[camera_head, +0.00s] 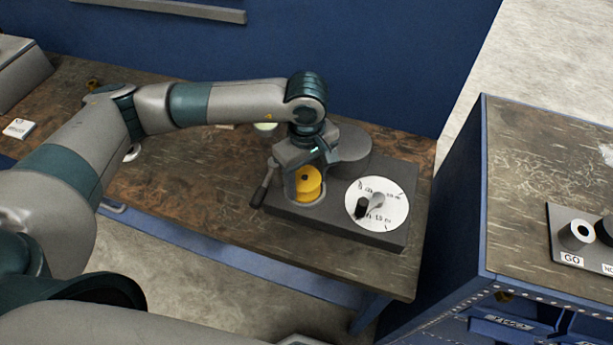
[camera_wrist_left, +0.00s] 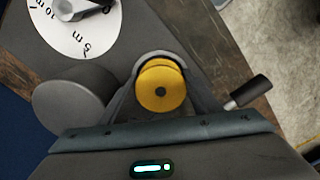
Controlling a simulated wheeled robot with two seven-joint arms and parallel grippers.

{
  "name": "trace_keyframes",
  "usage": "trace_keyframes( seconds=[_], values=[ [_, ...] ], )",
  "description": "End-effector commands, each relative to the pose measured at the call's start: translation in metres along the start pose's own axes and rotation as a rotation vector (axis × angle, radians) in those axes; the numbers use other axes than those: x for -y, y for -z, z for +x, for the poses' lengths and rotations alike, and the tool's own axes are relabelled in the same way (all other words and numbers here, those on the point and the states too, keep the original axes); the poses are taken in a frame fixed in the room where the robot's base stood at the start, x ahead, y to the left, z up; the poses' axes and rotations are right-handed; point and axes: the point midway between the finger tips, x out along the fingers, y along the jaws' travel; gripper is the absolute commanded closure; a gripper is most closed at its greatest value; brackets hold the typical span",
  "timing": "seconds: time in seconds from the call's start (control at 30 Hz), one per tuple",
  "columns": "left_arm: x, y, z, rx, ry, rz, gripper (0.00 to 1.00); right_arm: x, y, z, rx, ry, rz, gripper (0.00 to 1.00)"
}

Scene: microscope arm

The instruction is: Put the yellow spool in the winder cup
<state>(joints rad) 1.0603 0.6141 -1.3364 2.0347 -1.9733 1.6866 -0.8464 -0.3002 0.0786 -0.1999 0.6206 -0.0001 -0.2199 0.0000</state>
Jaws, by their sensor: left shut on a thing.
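The yellow spool (camera_head: 309,180) is between the fingers of my left gripper (camera_head: 304,172), which is shut on it and points down over the winder. In the left wrist view the spool (camera_wrist_left: 161,86) sits between the two fingertips, with a grey curved rim close around its far side. The winder (camera_head: 340,228) is a dark grey base with a white dial (camera_head: 377,203). The spool is at the winder's cup; whether it rests on the cup's floor is hidden. My right gripper is out of view.
A crank handle (camera_head: 264,183) sticks out at the winder's left and a round grey disc (camera_head: 348,142) stands behind. The wooden bench (camera_head: 190,195) is mostly bare left of the winder. A blue cabinet (camera_head: 530,150) at right carries a fixture marked GO (camera_head: 577,234).

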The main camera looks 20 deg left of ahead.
Motion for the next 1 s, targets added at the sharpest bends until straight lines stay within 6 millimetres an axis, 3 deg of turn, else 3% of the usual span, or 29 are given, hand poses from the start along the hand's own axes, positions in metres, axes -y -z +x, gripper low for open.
trace_keyframes(
  seconds=[0.23, 0.27, 0.33, 0.87, 1.0],
  values=[
    [0.0, 0.0, 0.003, 0.0, -0.001, 0.0, 0.66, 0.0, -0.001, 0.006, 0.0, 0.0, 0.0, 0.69],
    [0.0, 0.0, 0.002, 0.0, 0.0, 0.0, 0.38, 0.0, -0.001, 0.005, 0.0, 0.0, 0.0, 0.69],
    [0.0, 0.0, 0.002, 0.0, 0.0, 0.0, 0.24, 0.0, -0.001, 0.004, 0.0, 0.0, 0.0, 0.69],
    [-0.001, 0.0, -0.003, 0.0, -0.002, 0.0, 0.24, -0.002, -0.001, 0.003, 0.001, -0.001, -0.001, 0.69],
    [-0.001, 0.0, -0.019, -0.001, -0.004, 0.001, 0.24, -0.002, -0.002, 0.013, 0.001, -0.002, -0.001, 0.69]
  ],
)
